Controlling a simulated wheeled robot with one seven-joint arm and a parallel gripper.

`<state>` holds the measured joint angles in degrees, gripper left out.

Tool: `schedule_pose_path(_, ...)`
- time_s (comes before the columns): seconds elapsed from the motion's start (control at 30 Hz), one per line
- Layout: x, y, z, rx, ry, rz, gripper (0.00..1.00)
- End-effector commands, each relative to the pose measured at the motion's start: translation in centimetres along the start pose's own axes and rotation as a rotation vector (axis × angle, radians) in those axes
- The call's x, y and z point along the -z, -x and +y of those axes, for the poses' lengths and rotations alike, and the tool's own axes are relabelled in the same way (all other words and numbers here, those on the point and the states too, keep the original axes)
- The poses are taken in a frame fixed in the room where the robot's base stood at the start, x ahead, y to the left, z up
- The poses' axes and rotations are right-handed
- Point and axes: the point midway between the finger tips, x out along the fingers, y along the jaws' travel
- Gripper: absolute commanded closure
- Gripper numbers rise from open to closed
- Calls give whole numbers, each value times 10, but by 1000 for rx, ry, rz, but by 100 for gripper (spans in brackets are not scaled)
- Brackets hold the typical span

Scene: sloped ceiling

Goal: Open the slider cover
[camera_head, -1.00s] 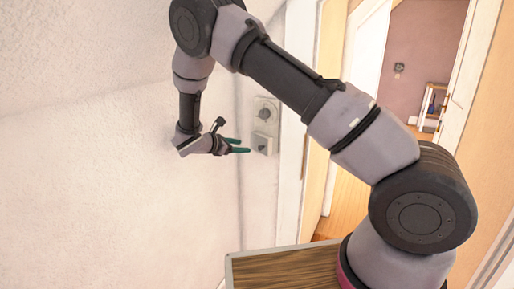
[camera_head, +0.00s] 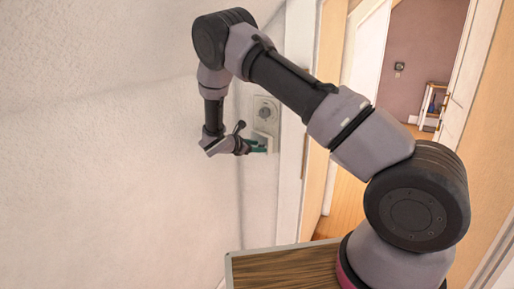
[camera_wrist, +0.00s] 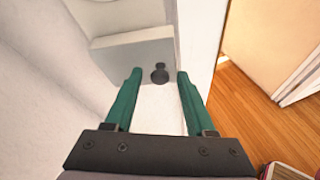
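The slider cover (camera_wrist: 130,52) is a pale box-like piece on a light plate on the wall, with a small dark knob (camera_wrist: 160,73) at its lower right in the wrist view. In the head view, the plate (camera_head: 266,128) shows with a round fitting (camera_head: 265,112) near its top. My gripper (camera_wrist: 159,76) is open. Its two green fingers point at the plate, with the knob seen between their tips and no clear contact. In the head view, my gripper (camera_head: 258,147) is at the lower part of the plate and hides much of the cover.
A white door frame (camera_head: 292,150) stands just right of the plate, with an open doorway and wooden floor (camera_head: 346,205) beyond. A bare pale wall (camera_head: 110,170) fills the left. A wooden surface (camera_head: 285,268) lies low in front.

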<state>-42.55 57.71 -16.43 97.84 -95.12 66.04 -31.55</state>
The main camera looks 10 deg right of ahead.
Motion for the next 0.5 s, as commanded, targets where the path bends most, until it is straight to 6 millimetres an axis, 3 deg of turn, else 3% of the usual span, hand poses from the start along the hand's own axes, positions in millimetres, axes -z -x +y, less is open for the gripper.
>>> schedule_pose_path(0.03, 0, 0, 0, 0, 0, 0, 68)
schedule_pose_path(0.1, 0, 0, 0, 0, 0, 0, 95)
schedule_pose_path(0.13, 0, 0, 0, 0, 0, 0, 100)
schedule_pose_path(0.5, 0, 0, 0, 0, 0, 0, 100)
